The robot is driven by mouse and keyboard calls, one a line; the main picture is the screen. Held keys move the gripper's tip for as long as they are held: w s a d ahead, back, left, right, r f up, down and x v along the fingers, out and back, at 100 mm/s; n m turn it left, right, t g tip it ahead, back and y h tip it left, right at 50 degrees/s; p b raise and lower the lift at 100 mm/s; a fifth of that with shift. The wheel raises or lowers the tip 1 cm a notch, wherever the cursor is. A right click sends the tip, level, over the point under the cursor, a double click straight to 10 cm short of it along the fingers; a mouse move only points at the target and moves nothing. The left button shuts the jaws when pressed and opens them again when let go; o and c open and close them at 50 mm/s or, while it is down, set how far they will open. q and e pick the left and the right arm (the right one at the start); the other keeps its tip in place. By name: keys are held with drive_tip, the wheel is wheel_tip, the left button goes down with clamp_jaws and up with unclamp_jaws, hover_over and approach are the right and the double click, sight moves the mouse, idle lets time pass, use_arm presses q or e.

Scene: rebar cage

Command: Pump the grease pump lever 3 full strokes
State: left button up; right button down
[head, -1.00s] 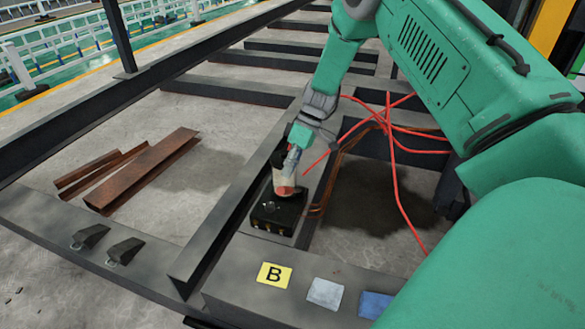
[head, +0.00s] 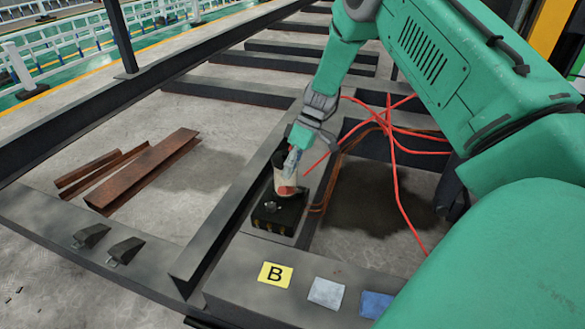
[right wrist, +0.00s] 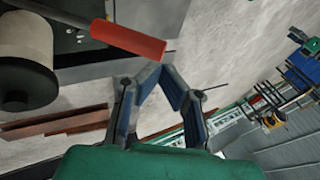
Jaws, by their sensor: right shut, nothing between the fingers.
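The grease pump has a pale cylinder (head: 285,181) on a black base (head: 279,214), standing on the dark steel beam near the middle of the head view. Its red lever grip (head: 288,190) shows low in front of the cylinder. In the right wrist view the red lever grip (right wrist: 130,38) points right from the pump, with the pale cylinder (right wrist: 28,58) at the left edge. My right gripper (head: 292,160) is over the pump. In the wrist view the right gripper's fingertips (right wrist: 157,72) meet, empty, just below the grip's end. Contact is unclear. My left gripper is out of view.
Red cables (head: 390,130) hang right of the pump, close to my right arm. Rusty steel sections (head: 145,170) lie on the floor at left.

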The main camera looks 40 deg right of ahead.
drive_tip(key=shift+d+f, duration=0.1)
drive_tip(key=shift+d, duration=0.1)
drive_tip(key=shift+s+a+f, duration=0.25)
drive_tip(key=shift+a+f, duration=0.2)
drive_tip(key=shift+a, duration=0.1)
drive_tip(key=shift+f, duration=0.1)
drive_tip(key=shift+s+a+f, duration=0.2)
drive_tip(key=shift+a+f, duration=0.2)
drive_tip(key=shift+f, duration=0.05)
idle(0.4)
